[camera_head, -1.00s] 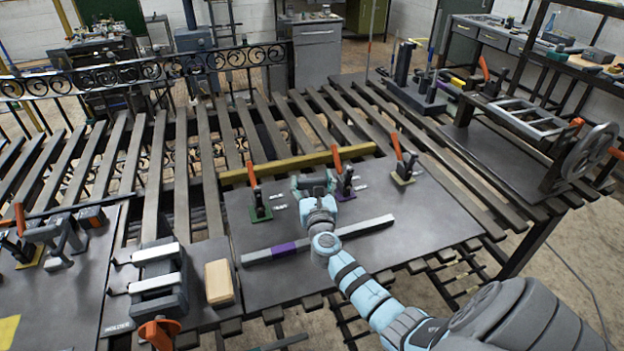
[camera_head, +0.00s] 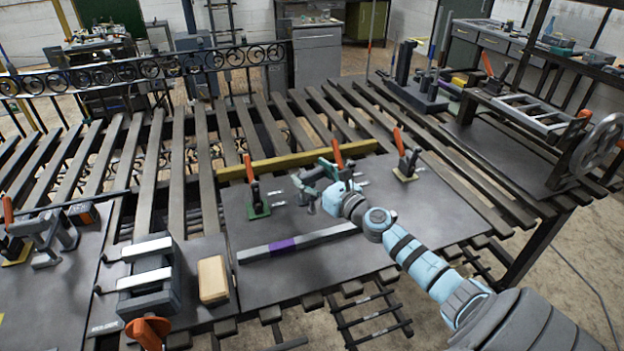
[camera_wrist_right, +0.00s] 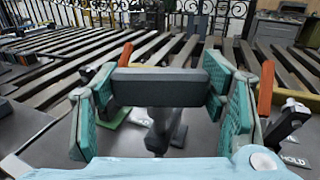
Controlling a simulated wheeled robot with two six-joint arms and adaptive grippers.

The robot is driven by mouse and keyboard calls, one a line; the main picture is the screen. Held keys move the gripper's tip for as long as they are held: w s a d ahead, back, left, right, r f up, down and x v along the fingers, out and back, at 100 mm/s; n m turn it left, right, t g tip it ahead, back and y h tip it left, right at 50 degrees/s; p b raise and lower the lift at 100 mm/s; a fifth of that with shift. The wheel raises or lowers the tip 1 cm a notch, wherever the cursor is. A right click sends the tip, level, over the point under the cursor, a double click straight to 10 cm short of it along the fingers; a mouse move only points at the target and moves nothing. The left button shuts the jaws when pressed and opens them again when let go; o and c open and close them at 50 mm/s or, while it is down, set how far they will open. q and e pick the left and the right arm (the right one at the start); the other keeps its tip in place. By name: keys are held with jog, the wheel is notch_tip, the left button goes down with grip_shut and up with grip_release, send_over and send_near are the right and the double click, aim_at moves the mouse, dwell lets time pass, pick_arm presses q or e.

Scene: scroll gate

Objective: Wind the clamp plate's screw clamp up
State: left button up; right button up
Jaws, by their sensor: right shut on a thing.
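The clamp plate (camera_head: 420,225) is a dark flat plate on the slatted table. My right gripper (camera_head: 313,181) is over its back part, between the toggle clamps. In the right wrist view my right gripper (camera_wrist_right: 165,100) is shut on a dark grey crossbar (camera_wrist_right: 165,87), with teal finger pads at both its ends. A grey post (camera_wrist_right: 165,130) runs down from below the bar, looking like the screw clamp's T-handle and stem. A long grey bar with a purple band (camera_head: 283,245) lies on the plate's front part. My left gripper is out of view.
Toggle clamps with orange handles stand on the plate: one on a green base (camera_head: 257,199), one on a yellow base (camera_head: 404,166), another partly behind my gripper. A yellow beam (camera_head: 295,161) runs behind. A tan block (camera_head: 212,279) lies left. The plate's right part is clear.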

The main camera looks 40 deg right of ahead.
jog(key=shift+f, duration=0.1)
jog(key=o, duration=1.2)
jog(key=shift+c, duration=0.2)
